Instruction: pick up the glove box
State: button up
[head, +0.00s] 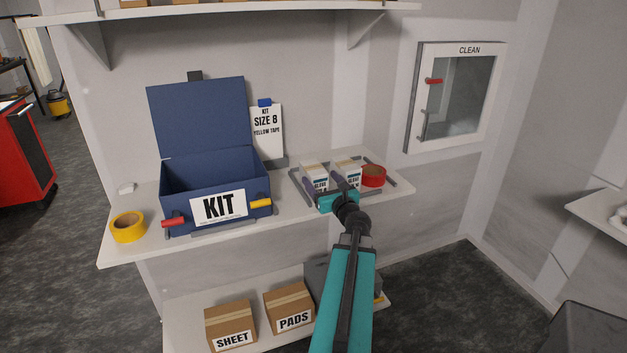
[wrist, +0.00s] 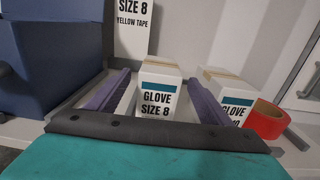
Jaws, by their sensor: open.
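Two white glove boxes with brown tape on top stand side by side on the shelf. The left one (head: 313,171), labelled GLOVE SIZE 8, also shows in the wrist view (wrist: 158,93). The right one (head: 347,168) also shows in the wrist view (wrist: 231,95); its size is partly hidden by a finger. My gripper (wrist: 158,80) is open, with one purple finger on each side of the size 8 box. Contact is not visible. In the head view my gripper (head: 325,187) partly covers the fronts of both boxes.
A grey tray (head: 299,189) surrounds the boxes and a red tape roll (head: 373,175) at right. The open blue KIT box (head: 181,202) stands left. A card (head: 266,133) reads KIT SIZE 8, YELLOW TAPE. A yellow tape roll (head: 128,227) lies at the shelf's left end.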

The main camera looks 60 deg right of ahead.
aim_at(309, 165)
jog(key=shift+p+x, duration=0.55)
jog(key=shift+x, duration=2.15)
jog(key=shift+p+x, duration=1.15)
jog(key=shift+x, duration=1.45)
jog(key=shift+f, duration=0.1)
jog(key=c, duration=1.3)
jog(key=shift+c, duration=0.2)
jog(key=shift+a+r, duration=0.1)
jog(key=shift+r, duration=0.1)
